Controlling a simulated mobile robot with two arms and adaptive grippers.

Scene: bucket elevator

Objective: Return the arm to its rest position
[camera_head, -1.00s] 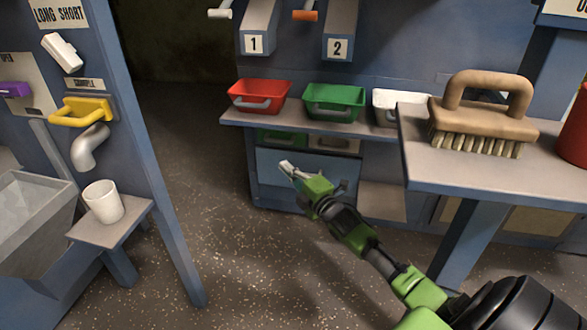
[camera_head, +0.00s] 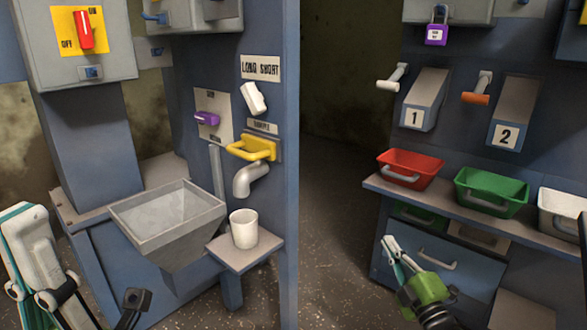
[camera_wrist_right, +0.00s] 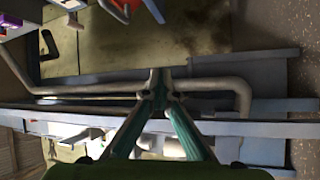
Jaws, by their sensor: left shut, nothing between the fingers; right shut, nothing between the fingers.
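My right gripper (camera_head: 388,241) has a green body and pale fingers. In the head view it is in front of the upper left of a blue drawer front (camera_head: 475,280), left of the drawer's grey handle (camera_head: 437,257). In the right wrist view its teal fingers (camera_wrist_right: 159,78) come together with nothing between them. A grey bar runs across behind them there; I cannot tell whether they touch it. My left gripper (camera_head: 27,213), pale with teal edges, is close to the camera at the lower left, cut off by the frame. It is shut and empty.
A shelf above the drawer bears a red bin (camera_head: 410,166), a green bin (camera_head: 490,190) and a white bin (camera_head: 560,208). A white cup (camera_head: 243,230) stands on a small ledge beside a grey hopper (camera_head: 165,222). A blue post separates it from open floor.

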